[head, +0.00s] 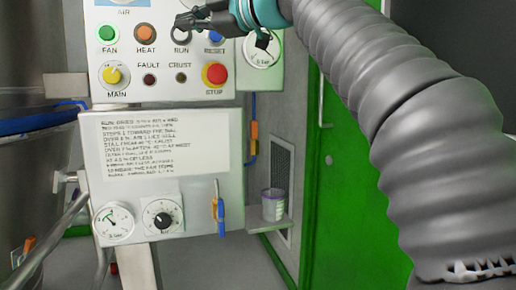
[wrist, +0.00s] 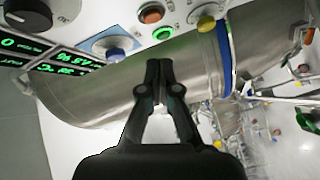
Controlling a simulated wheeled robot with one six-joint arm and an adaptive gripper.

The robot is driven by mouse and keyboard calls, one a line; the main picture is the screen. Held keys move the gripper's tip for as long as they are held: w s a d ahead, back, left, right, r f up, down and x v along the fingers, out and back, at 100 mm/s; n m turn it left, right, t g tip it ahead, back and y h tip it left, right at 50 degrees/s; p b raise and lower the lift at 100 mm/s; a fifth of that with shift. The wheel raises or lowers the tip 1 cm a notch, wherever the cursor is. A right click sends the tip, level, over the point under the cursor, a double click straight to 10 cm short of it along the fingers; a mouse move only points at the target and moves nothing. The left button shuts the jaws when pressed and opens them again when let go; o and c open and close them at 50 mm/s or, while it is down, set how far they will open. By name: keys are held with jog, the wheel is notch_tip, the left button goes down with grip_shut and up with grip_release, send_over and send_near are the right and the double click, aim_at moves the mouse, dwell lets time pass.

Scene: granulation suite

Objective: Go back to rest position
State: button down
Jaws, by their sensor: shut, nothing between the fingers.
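My gripper (head: 196,21) shows at the top of the head view, in front of the upper right part of the control panel (head: 126,82). Its fingers overlap the area of the RUN button (head: 181,35) and the blue RESET button (head: 216,37); whether they touch the panel I cannot tell. My gripper also shows in the wrist view (wrist: 159,64), with the fingertips together and nothing between them. Behind the fingertips there is a large metal cylinder (wrist: 90,90). My arm reaches in from the right of the head view.
The panel also carries a green FAN button (head: 107,33), an orange HEAT button (head: 145,33), a yellow MAIN knob (head: 113,75) and a red STOP button (head: 215,74). Below hangs a text plate (head: 147,146) with a gauge (head: 113,222). A bucket (head: 273,205) stands on a small shelf beside a green door (head: 335,200).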

jog(key=w+d+f+m+h, duration=0.1)
jog(key=w+f+m+h, duration=0.35)
jog(key=f+m, duration=0.5)
jog(key=s+d+f+m+h, duration=0.15)
jog(key=d+f+m, duration=0.25)
jog(key=f, duration=0.5)
jog(key=d+f+m+h, duration=0.2)
jog(key=d+f+m, duration=0.1)
jog(key=f, duration=0.6)
jog(key=s+d+f+m+g+h+p, duration=0.1)
jog(key=s+d+f+m+h, duration=0.25)
jog(key=s+d+f, duration=0.45)
jog(key=s+d+f+m+g+h+p, duration=0.2)
jog(key=s+d+f+m, duration=0.3)
jog(key=f, duration=0.4)
jog(key=s+d+f+h+p, duration=0.1)
jog(key=s+d+f, duration=0.2)
jog(key=s, duration=0.3)
jog(key=s+d+f+m+h+p, duration=0.1)
jog(key=s+d+f, duration=0.2)
jog(key=s+d, duration=0.2)
jog(key=shift+s, duration=0.65)
